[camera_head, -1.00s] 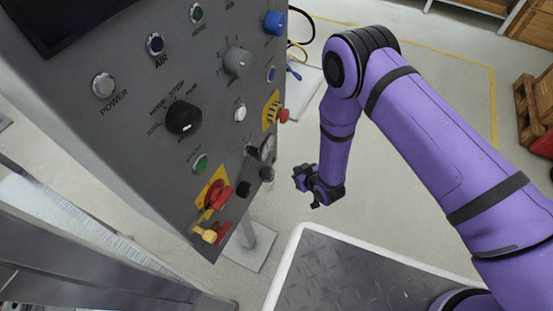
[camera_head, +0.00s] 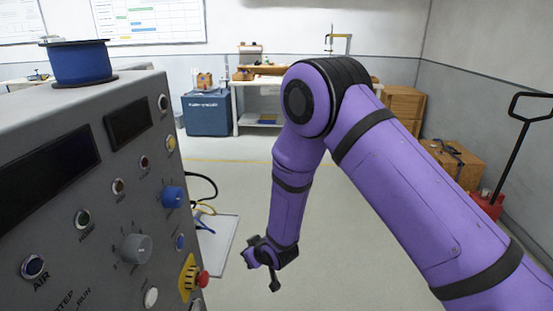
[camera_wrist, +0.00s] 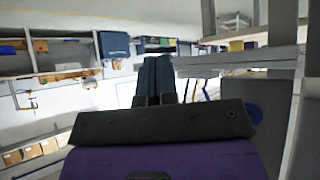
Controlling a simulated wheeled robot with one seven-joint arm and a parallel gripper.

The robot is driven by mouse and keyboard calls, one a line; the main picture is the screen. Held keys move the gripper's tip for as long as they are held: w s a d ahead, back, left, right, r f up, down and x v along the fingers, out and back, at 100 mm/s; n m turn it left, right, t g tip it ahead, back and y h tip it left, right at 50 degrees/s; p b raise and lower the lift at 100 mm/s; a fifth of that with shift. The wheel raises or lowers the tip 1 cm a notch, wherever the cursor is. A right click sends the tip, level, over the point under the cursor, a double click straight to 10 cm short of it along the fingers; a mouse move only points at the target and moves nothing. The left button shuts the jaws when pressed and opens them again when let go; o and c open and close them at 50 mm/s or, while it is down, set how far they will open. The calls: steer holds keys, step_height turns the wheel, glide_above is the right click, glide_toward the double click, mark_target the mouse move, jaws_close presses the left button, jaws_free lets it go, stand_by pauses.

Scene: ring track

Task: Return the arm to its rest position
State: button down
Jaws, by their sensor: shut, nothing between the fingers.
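My purple arm (camera_head: 400,190) reaches in from the right and bends at a dark-banded elbow, with the forearm hanging down. My gripper (camera_head: 250,257) is at its lower end, in free air just right of the control panel. It is small and dark in the head view. In the wrist view my gripper (camera_wrist: 154,78) shows two dark blue fingers side by side, shut with nothing held.
The grey control panel (camera_head: 70,220), with knobs and a red button (camera_head: 202,279), stands close on the left. A blue spool (camera_head: 80,65) sits on it. Open floor (camera_head: 345,235) lies beyond; a workbench (camera_head: 258,105) and boxes (camera_head: 445,160) stand behind.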

steer(key=w+d+r+m+h, duration=0.15)
steer(key=d+r, duration=0.35)
steer(key=r, duration=0.5)
steer(key=w+d+r+m+h, duration=0.1)
steer(key=w+d+r, duration=0.1)
steer(key=d+r, duration=0.55)
steer(key=s+d+r+m+h, duration=0.1)
steer(key=s+d+r, duration=0.1)
steer(key=d+r, duration=0.35)
steer(key=s+d+r+m, duration=0.1)
steer(key=s+d+r, duration=0.2)
steer(key=r, duration=0.5)
steer(key=s+d+r+m+g+h, duration=0.1)
steer(key=s+d+r, duration=0.55)
steer(key=s, duration=0.25)
steer(key=s+d+r+m+h, duration=0.1)
steer(key=s+d+r+m, duration=0.1)
steer(key=s+d+r, duration=0.55)
steer(key=s+d+m+g, duration=0.1)
steer(key=s+d, duration=0.2)
steer(key=s, duration=1)
steer(key=shift+f+h, duration=0.25)
steer(key=shift+h, duration=0.1)
steer(key=shift+w, duration=0.1)
